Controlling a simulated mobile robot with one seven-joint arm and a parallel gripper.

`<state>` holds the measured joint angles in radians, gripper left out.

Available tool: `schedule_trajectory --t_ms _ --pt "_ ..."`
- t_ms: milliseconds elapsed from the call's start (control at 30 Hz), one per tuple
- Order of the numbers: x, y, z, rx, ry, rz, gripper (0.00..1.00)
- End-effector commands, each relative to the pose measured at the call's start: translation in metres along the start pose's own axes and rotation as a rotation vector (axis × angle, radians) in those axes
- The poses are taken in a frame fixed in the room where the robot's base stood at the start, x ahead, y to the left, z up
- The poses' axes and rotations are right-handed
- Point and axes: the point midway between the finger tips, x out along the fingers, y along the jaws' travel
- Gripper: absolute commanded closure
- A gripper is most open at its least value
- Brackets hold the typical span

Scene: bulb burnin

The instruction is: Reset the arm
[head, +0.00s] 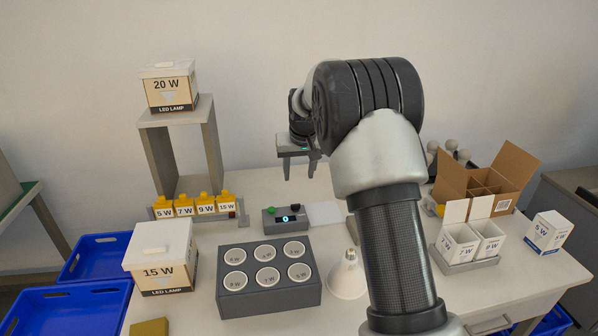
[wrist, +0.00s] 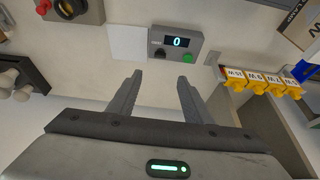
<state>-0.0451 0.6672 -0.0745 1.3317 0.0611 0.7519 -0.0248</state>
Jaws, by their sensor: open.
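My gripper (head: 300,168) hangs above the table (head: 330,187), behind the small grey control box (head: 286,218), with its fingers pointing down. In the wrist view my gripper (wrist: 160,88) is open, with nothing between its two fingers. The control box (wrist: 176,44) also shows there, with a lit "0" display, a green button and a black knob. My arm crosses the middle of the head view and hides part of the table.
A six-hole grey rack (head: 225,300), a 15 W box (head: 160,250) and a stand (head: 160,155) bearing a 20 W box (head: 169,88) are at left. Yellow tags (head: 185,206) line up near the stand. An open carton (head: 515,165) and small white boxes (head: 548,230) stand right.

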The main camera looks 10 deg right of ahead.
Motion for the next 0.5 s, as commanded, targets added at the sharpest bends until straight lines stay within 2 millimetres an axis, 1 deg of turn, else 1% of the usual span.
schedule_trajectory --t_ms 67,167,267,300,367,400,467,500 --pt "-0.003 0.0 0.0 0.0 0.001 0.0 0.55" --pt "-0.022 0.0 0.001 0.002 0.007 -0.002 0.55" --pt "-0.063 0.001 0.009 0.006 0.015 -0.007 0.55" --pt "-0.084 0.001 0.014 0.007 0.02 -0.009 0.55" --pt "-0.117 0.002 0.025 0.01 0.026 -0.013 0.55" --pt "-0.138 0.002 0.034 0.011 0.03 -0.015 0.55" --pt "-0.168 0.003 0.05 0.011 0.034 -0.018 0.55" --pt "-0.187 0.003 0.061 0.011 0.037 -0.019 0.55"
